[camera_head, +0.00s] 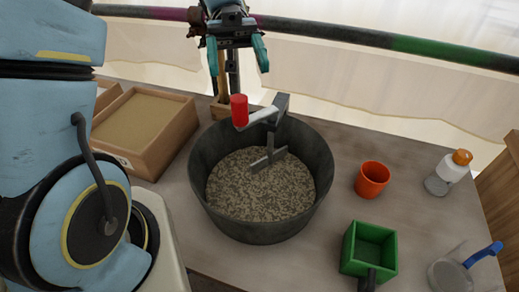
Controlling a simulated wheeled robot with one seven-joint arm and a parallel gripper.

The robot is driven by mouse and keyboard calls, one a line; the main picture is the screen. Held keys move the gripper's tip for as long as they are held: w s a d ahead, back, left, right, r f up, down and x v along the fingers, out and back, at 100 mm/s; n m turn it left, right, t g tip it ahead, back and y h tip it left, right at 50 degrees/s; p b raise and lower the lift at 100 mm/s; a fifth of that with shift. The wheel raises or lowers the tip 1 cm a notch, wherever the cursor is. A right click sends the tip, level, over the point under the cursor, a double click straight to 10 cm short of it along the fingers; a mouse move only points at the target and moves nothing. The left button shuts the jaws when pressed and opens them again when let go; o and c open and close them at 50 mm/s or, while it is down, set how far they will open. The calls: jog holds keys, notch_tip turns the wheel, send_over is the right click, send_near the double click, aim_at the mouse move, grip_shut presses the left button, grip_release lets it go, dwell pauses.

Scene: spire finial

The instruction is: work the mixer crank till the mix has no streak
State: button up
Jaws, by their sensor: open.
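The mixer tub (203,192) is a dark grey round bucket in the middle of the table. The mix (248,189) inside is a speckled grey-tan, mottled with lighter and darker specks. A grey paddle (268,159) dips into it. Above the far rim, the crank has a pale arm (264,115) and an upright red knob (239,110). My gripper (238,62) is open, with teal fingers pointing down, above and behind the red knob and apart from it. Nothing shows between the fingers.
A wooden box of sand (183,128) stands left of the tub. An orange cup (372,179), a green square scoop (369,248), a clear bottle with an orange cap (448,171) and a clear vessel with a blue handle (452,272) stand right. A rail crosses behind.

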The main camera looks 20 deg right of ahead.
jog(key=w+d+f+n+t+h, duration=0.1)
jog(key=w+d+n+t+h, duration=0.15)
jog(key=d+h, duration=0.35)
jog(key=w+d+f+n+t+h+p, duration=0.15)
jog(key=d+n+t+h, duration=0.25)
jog(key=d, duration=0.4)
jog(key=w+d+f+n+t+h, duration=0.1)
jog(key=w+d+n+t+h, duration=0.2)
jog(key=d+h, duration=0.3)
jog(key=w+d+r+n+t+y+p, duration=0.1)
jog(key=w+d+n+t+y, duration=0.1)
jog(key=w+n+t, duration=1.35)
jog(key=w+a+g+y, duration=0.2)
jog(key=w+a+y, duration=0.1)
jog(key=w+a, duration=0.25)
jog(key=n+g+y+p, duration=0.2)
jog(key=n+g+y, duration=0.5)
jog(key=n+g, duration=0.35)
send_near(239, 104)
jog(key=shift+n+t, duration=0.25)
jog(key=x, duration=0.7)
jog(key=w+p+x, duration=0.1)
jog(key=x, duration=0.2)
jog(key=shift+d+f, duration=0.3)
jog(key=shift+f, duration=0.2)
